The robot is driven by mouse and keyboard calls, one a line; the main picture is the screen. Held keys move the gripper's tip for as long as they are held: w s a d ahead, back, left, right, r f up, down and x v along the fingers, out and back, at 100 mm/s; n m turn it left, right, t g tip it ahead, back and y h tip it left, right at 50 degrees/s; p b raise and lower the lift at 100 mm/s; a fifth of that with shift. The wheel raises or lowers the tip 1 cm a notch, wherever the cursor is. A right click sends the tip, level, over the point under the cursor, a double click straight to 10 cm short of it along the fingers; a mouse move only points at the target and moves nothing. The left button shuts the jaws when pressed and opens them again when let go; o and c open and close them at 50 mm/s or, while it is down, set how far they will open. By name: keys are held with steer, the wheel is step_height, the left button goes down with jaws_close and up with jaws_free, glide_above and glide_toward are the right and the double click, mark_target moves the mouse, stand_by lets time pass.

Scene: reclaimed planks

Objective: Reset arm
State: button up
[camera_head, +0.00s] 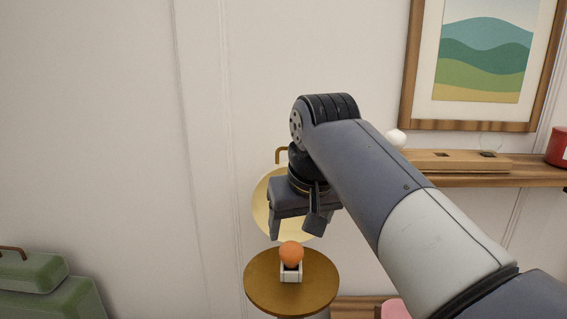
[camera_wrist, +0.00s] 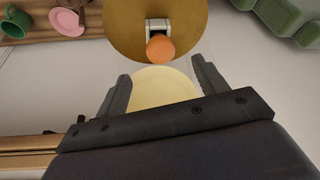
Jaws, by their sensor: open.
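My gripper (camera_head: 296,226) is open and empty, pointing down. In the head view it hangs just above and behind an orange ball (camera_head: 291,253). The ball rests on a small white holder (camera_head: 291,272) on a round brown table (camera_head: 262,285). In the wrist view my gripper's two fingers (camera_wrist: 162,88) stand wide apart. The ball (camera_wrist: 161,47), the holder (camera_wrist: 158,25) and the round table (camera_wrist: 120,30) lie beyond the fingertips, with nothing between the fingers touching them.
A pale yellow round thing (camera_head: 262,215) is behind my gripper. A wooden wall shelf (camera_head: 520,176) holds a red container (camera_head: 558,147) and other items. A framed picture (camera_head: 485,60) hangs above. The left wall area is clear.

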mark_target(293, 247)
steer(key=x, duration=1)
steer(key=shift+f, duration=0.15)
steer(key=shift+r, duration=0.3)
steer(key=shift+s, duration=0.1)
